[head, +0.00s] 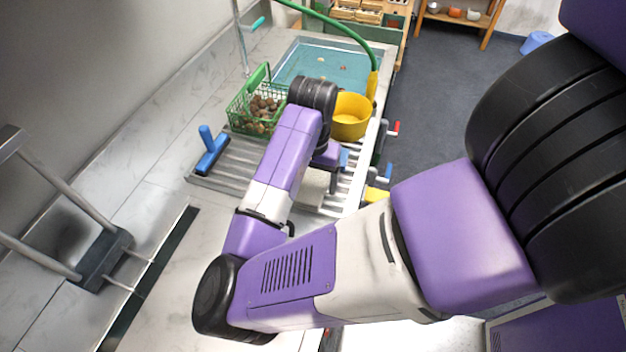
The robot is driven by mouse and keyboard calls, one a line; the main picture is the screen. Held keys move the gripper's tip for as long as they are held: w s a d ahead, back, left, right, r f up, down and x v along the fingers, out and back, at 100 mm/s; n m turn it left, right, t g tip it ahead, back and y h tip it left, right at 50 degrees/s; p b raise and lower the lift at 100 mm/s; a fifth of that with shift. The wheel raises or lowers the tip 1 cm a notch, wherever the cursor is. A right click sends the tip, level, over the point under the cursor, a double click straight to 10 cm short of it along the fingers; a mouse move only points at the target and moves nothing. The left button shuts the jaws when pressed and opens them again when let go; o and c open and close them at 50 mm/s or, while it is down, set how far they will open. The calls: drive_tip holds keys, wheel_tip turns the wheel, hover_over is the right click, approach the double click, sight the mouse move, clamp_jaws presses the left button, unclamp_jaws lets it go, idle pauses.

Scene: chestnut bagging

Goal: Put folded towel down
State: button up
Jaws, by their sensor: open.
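My gripper (335,182) shows small beyond my forearm, low over the right side of the ribbed metal drainboard (232,178). It is open, and its fingers are partly hidden by my own wrist. A small blue patch (344,159) shows right beside the gripper; I cannot tell whether it is the folded towel or something else. No folded towel can be made out for certain.
A green wire basket (240,112) of chestnuts and a blue squeegee-like tool (212,150) stand left of my arm. A yellow pot (350,122) stands just beyond the gripper. A teal-bottomed basin (300,66) lies behind. Coloured taps line the counter's right edge.

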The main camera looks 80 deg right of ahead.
sight(313, 185)
wheel_tip(313, 185, up, 11)
drive_tip(key=p, duration=0.1)
drive_tip(key=s+d+r+n+g+h, duration=0.1)
drive_tip(key=s+d+r+h, duration=0.2)
drive_tip(key=d, duration=0.4)
drive_tip(key=s+d+r+n+g+h, duration=0.1)
drive_tip(key=s+d+r+h, duration=0.15)
drive_tip(key=d+h, duration=0.35)
drive_tip(key=w+d+r+n+t+h, duration=0.4)
drive_tip(key=w+r+n+t+h, duration=0.2)
drive_tip(key=w+r+n, duration=0.2)
drive_tip(key=w+a+f+n+t+y, duration=0.3)
drive_tip(key=a+f+n+t, duration=0.2)
drive_tip(key=a, duration=0.5)
drive_tip(key=w+a+f+n+t+y, duration=0.35)
drive_tip(key=a+n+t, duration=0.2)
drive_tip(key=a, duration=0.45)
drive_tip(key=s+a+f+m+y, duration=0.1)
drive_tip(key=s+a+y, duration=0.3)
drive_tip(key=s+a, duration=0.4)
drive_tip(key=s+a+f+m+y, duration=0.1)
drive_tip(key=s+a+y, duration=0.3)
drive_tip(key=s+a, duration=0.5)
drive_tip(key=a+f, duration=0.1)
drive_tip(key=a, duration=0.6)
drive_tip(key=shift+f, duration=0.4)
